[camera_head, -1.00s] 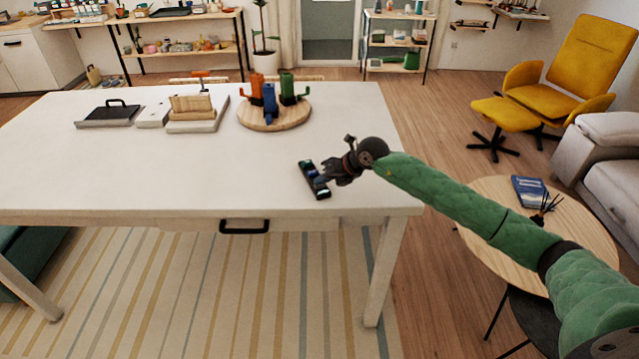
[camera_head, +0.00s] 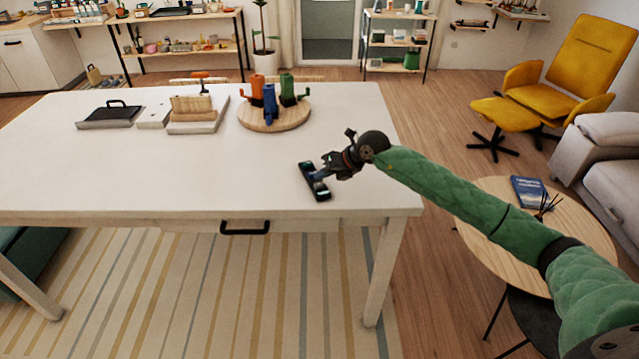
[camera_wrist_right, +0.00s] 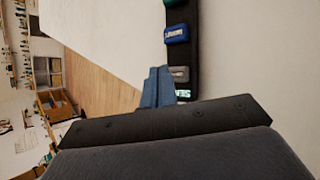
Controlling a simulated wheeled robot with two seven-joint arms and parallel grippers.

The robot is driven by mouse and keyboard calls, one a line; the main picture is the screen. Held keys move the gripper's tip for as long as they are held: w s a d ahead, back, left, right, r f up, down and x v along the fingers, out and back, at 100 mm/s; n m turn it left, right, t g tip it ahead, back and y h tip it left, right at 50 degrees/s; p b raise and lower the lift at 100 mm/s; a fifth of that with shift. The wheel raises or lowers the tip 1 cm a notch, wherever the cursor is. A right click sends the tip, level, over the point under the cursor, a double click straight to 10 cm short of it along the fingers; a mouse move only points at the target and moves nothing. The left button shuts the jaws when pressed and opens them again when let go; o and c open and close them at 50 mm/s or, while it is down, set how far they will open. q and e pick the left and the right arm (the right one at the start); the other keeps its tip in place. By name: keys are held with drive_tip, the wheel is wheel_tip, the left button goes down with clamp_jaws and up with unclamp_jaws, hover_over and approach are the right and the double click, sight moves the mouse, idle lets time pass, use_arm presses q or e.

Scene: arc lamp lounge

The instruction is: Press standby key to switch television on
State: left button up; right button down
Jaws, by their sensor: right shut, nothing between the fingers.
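A narrow black key panel (camera_head: 320,190) lies on the white table (camera_head: 200,185) near its front right corner. In the right wrist view the panel (camera_wrist_right: 182,55) carries a green key (camera_wrist_right: 172,2), a blue key (camera_wrist_right: 176,33) with a white label, a grey key (camera_wrist_right: 179,74) and a small lit green display (camera_wrist_right: 183,93). I cannot read which key is standby. My right gripper (camera_head: 322,174) is over the panel, shut and empty. Its blue fingers (camera_wrist_right: 156,88) appear beside the grey key; contact is unclear. No television and no left gripper show.
A round wooden board (camera_head: 275,118) with orange, blue and green cactus-like holders stands farther back. A black-handled tray (camera_head: 110,115) and a wooden block (camera_head: 192,108) are at the back left. The table around the panel is clear.

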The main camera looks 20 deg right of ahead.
sight(323, 185)
drive_tip(key=shift+r+p, duration=0.8)
drive_tip(key=shift+r, duration=1.7)
